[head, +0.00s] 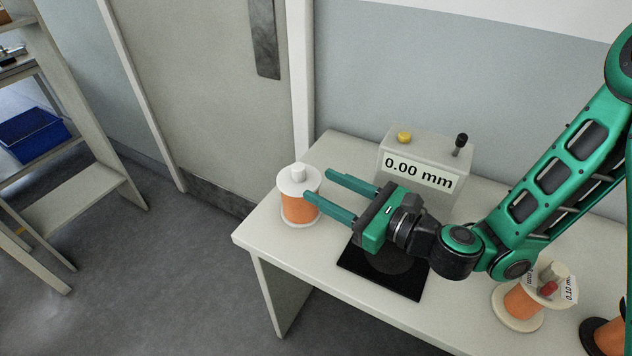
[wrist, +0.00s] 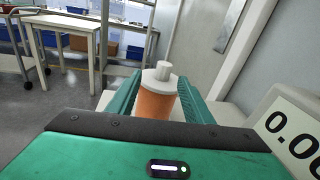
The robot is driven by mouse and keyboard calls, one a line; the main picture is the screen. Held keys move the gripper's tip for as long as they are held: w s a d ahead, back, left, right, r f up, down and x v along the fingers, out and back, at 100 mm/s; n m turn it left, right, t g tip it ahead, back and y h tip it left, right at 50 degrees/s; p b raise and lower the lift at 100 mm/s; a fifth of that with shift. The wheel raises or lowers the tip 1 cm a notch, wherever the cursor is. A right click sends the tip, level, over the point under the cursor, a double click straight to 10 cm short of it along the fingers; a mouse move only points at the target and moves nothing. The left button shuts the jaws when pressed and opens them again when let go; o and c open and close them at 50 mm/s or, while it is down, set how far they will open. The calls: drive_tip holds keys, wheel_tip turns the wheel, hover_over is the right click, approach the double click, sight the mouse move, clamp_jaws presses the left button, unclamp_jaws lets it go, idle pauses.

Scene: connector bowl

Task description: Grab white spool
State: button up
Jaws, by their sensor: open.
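The white spool (head: 300,196) has white flanges, a white knob on top and an orange winding. It stands upright near the left end of the table. My gripper (head: 316,183) is open, with its two green fingers reaching left toward the spool. In the wrist view the spool (wrist: 158,95) shows between the two fingers (wrist: 160,92), and its lower part is hidden behind the gripper body. I cannot tell exactly how far the fingertips reach past its sides.
A gauge box (head: 425,168) reading 0.00 mm stands behind my gripper. A black plate (head: 400,284) lies under it. A cream spool (head: 519,306) and a black-flanged spool (head: 604,338) stand at the right. The table (head: 290,250) ends just left of the white spool.

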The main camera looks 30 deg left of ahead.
sight(287, 170)
drive_tip(key=shift+w+a+m, duration=0.4)
drive_tip(key=shift+a+m, duration=0.2)
drive_tip(key=shift+a, duration=0.05)
drive_tip(key=x, duration=0.6)
drive_tip(key=shift+w, duration=0.3)
drive_tip(key=shift+f+x, duration=0.15)
drive_tip(key=shift+x, duration=1.15)
drive_tip(key=shift+f+x, duration=0.1)
drive_tip(key=shift+x, duration=1.2)
drive_tip(key=shift+s, duration=0.1)
clamp_jaws()
drive_tip(key=shift+r, duration=0.1)
